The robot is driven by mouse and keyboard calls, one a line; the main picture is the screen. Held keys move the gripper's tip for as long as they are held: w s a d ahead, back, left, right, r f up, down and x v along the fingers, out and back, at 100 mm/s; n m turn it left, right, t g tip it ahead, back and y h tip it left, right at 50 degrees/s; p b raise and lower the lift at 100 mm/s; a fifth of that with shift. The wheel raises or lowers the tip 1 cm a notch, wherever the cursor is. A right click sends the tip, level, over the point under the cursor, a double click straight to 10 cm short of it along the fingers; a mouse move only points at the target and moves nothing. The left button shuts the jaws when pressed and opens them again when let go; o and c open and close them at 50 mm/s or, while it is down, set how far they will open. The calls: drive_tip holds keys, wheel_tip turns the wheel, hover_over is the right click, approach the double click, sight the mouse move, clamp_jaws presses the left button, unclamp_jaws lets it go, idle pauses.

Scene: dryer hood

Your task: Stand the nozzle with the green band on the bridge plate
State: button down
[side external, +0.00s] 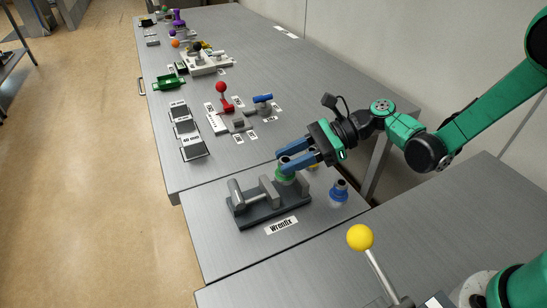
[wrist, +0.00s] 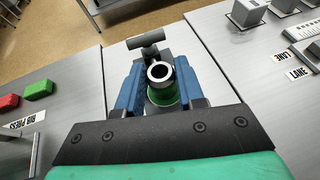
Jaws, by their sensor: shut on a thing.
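The nozzle with the green band (side external: 287,179) is between the blue fingers of my gripper (side external: 285,161), at the right end of the dark Wrenfix fixture (side external: 262,213). My gripper is shut on it. In the wrist view, its pale round mouth and green band (wrist: 163,96) show between the fingers (wrist: 158,84). It looks roughly upright. I cannot tell whether its foot touches the fixture, the surface or neither. The grey surface between the two benches (side external: 222,240) carries the fixture and may be the bridge plate; no label names it.
A blue-banded nozzle (side external: 339,191) stands right of the fixture. A small yellow piece (side external: 314,166) is partly hidden behind my gripper. A yellow-knobbed lever (side external: 360,238) rises in front. The far bench holds a red-knobbed fixture (side external: 222,94) and several dark pads (side external: 186,128).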

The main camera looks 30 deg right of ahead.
drive_tip(key=shift+f, duration=1.8)
drive_tip(key=c, duration=0.5)
unclamp_jaws()
drive_tip(key=shift+c, duration=0.2)
